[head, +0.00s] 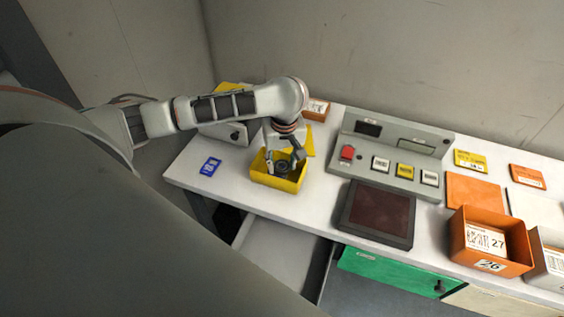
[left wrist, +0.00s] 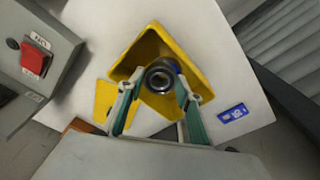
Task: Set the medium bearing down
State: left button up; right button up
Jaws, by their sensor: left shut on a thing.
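The medium bearing, a dark metal ring (left wrist: 160,77), is between the fingertips of my left gripper (left wrist: 158,92) in the left wrist view. The gripper is shut on it. The bearing is over or inside a yellow bin (left wrist: 122,70); I cannot tell whether it touches the bin's floor. In the head view my left gripper (head: 287,160) reaches down into the yellow bin (head: 277,182) on the white table. Something blue shows beside the bearing in the left wrist view. My right gripper does not show.
A grey console (head: 390,152) with a red button (head: 347,152) and a dark scanner plate (head: 377,213) stand right of the bin. An orange bin (head: 490,240) is at the right. A blue label (head: 210,167) lies left of the yellow bin. An open drawer (head: 275,252) is below.

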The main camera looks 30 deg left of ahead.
aim_at(283, 169)
pick_arm(q)
jog(key=shift+f, duration=0.1)
jog(key=shift+f, duration=0.35)
jog(key=shift+f, duration=0.15)
jog(key=o, duration=1.2)
jog(key=shift+s+d+r, duration=0.2)
jog(key=shift+r, duration=2)
jog(key=shift+s+d+r, duration=0.15)
jog(key=shift+r, duration=2.05)
jog(key=shift+s+d+r, duration=0.2)
jog(key=shift+r, duration=2)
